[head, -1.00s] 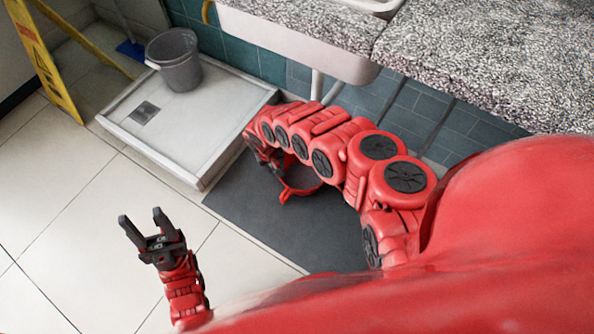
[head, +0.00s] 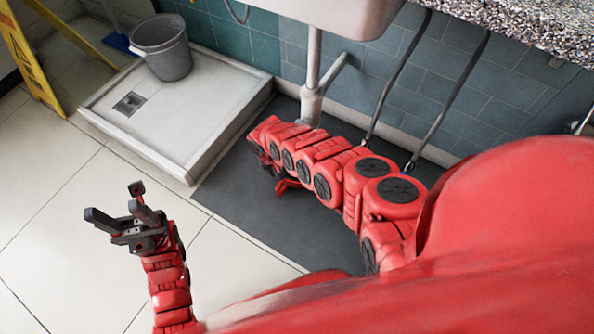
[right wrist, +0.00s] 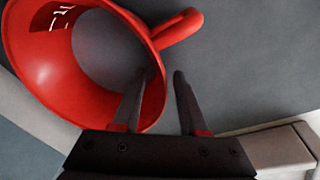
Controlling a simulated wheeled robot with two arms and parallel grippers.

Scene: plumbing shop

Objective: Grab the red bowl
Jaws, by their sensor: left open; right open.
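The red bowl (right wrist: 30,55), with a red handle at its upper right, fills the upper left of the right wrist view. My open right gripper (right wrist: 160,73) reaches toward it. The left finger overlaps the bowl's opening, and the right finger is outside the rim, so the near rim appears between them. I cannot tell whether they touch. In the head view my right arm hides most of the bowl; a small red part (head: 286,186) shows below the arm's end. My left gripper (head: 112,207) is open and empty above the floor tiles, far from the bowl.
A dark grey mat (head: 235,195) lies under my right arm. Beside it is a white shower tray (head: 225,92) with a grey bucket (head: 165,55). A sink (head: 340,15), its drain pipe (head: 312,100) and hoses stand close behind the arm. A yellow sign (head: 30,60) is at far left.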

